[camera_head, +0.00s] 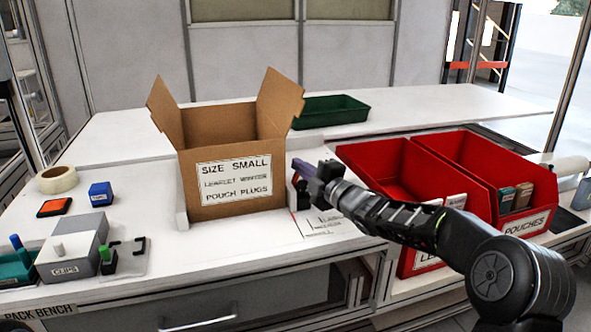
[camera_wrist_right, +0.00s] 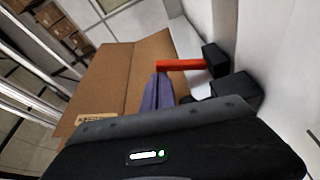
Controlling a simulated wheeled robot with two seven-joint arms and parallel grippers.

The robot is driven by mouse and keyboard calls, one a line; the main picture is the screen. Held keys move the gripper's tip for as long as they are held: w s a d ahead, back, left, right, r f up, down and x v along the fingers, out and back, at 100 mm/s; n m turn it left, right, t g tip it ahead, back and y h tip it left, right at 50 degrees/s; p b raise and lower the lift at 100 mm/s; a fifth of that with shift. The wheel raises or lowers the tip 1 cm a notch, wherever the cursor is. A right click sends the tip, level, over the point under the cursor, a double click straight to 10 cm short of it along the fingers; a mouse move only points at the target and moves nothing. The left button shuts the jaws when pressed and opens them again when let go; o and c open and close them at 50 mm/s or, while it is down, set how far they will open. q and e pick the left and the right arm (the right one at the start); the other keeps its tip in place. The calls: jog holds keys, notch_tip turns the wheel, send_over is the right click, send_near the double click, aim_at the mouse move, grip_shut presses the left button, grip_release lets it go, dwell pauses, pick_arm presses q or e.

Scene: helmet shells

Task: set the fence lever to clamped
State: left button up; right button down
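In the right wrist view, a red bar (camera_wrist_right: 182,65) with a black block at one end stands out beside the cardboard box; it looks like the fence lever. I cannot read its setting. My right gripper (camera_head: 300,168) is at the right side of the box in the head view, where it and the arm hide most of the lever area. Its purple fingers (camera_wrist_right: 159,92) look closed together, with nothing seen between them. In the wrist view they are close to the red bar; contact cannot be told. My left gripper is not in view.
The open cardboard box (camera_head: 237,180) stands mid-bench. Two red bins (camera_head: 405,172) are at the right, under my arm. A green tray (camera_head: 331,110) is behind the box. Tape (camera_head: 57,180), a blue block (camera_head: 101,194) and a grey clips box (camera_head: 70,255) are at the left.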

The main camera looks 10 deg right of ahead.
jog(key=shift+d+f+b, duration=0.2)
jog(key=shift+d+b, duration=0.15)
jog(key=shift+d, duration=0.15)
jog(key=shift+d+f+m+t+b, duration=0.3)
jog(key=shift+d+m+b, duration=0.15)
jog(key=shift+m, duration=0.25)
jog(key=shift+w+d+f+b, duration=0.1)
jog(key=shift+d+f+b, duration=0.15)
jog(key=shift+d+b, duration=0.25)
jog(key=shift+d, duration=0.1)
notch_tip(320, 180, up, 10)
jog(key=p, duration=0.3)
jog(key=shift+f, duration=0.1)
